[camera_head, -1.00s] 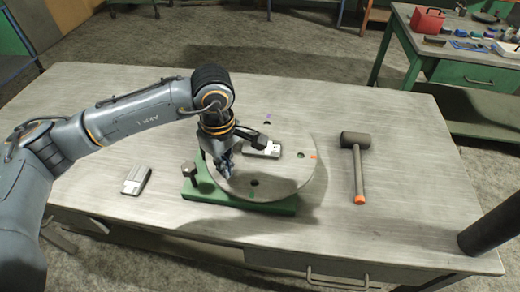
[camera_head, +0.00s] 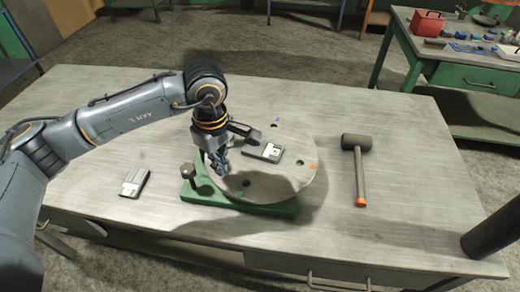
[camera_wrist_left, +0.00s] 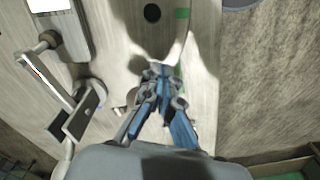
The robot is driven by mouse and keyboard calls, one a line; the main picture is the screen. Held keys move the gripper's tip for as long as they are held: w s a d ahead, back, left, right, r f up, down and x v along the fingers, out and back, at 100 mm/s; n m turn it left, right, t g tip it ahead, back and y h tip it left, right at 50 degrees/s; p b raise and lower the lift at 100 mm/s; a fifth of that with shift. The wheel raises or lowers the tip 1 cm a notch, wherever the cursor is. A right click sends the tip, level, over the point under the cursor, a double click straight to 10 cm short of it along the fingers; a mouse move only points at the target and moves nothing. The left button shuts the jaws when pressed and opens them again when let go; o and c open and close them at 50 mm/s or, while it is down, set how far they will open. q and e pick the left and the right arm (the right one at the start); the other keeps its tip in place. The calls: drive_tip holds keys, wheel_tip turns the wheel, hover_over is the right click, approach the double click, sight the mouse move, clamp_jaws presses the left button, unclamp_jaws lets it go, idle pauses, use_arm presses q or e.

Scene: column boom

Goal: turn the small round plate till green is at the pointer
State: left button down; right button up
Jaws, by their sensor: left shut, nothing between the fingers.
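The small round plate (camera_head: 285,183) is a grey disc on a green base (camera_head: 270,208). A green mark (camera_head: 240,193) is on its near rim, left of centre, an orange mark (camera_head: 312,167) at the right and a purple mark (camera_head: 277,120) at the back. The green mark also shows in the left wrist view (camera_wrist_left: 182,13). My left gripper (camera_head: 222,172) is shut and empty, fingers down at the plate's left rim; I cannot tell if they touch it. A dark hex-headed post (camera_head: 188,171) stands at the base's left. I cannot make out the pointer. My right gripper is not in view.
A grey block with a pale face (camera_head: 263,152) lies on the plate. A similar pale block (camera_head: 134,182) lies on the bench at left. A mallet (camera_head: 357,150) lies right of the plate. The bench (camera_head: 410,200) is bare around it.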

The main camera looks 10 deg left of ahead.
use_arm(q)
drive_tip(key=shift+w, duration=0.1)
drive_tip(key=shift+w+a+b, duration=0.55)
drive_tip(key=shift+a, duration=0.1)
drive_tip(key=shift+w+a+b, duration=0.45)
drive_tip(key=shift+w+b, duration=0.05)
drive_tip(key=shift+w, duration=0.2)
drive_tip(key=shift+w+a, duration=0.1)
drive_tip(key=shift+w+a+b, duration=0.4)
drive_tip(key=shift+w+b, duration=0.05)
drive_tip(key=shift+w, duration=0.35)
